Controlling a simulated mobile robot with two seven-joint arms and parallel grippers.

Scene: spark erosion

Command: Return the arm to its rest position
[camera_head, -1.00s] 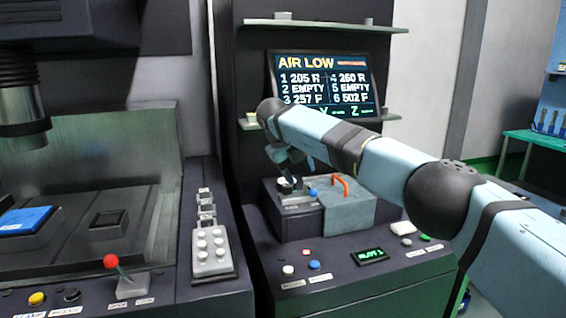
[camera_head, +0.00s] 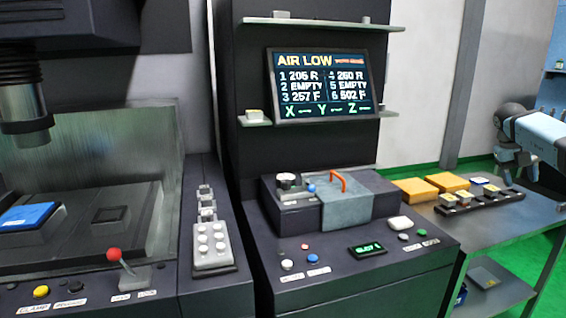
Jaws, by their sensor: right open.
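My right gripper (camera_head: 514,168) is at the far right of the head view, at the end of my light-blue arm. It hangs just above and beside the black rack (camera_head: 482,199) on the side table, apart from the control panel. Its jaws are small in the picture and look open, with nothing between them that I can make out. Most of the arm is cut off by the right edge. My left gripper does not show.
A screen (camera_head: 319,86) reads AIR LOW. Orange blocks (camera_head: 447,182) lie on the side table (camera_head: 540,212). A red-knobbed lever (camera_head: 114,255) stands at the left machine.

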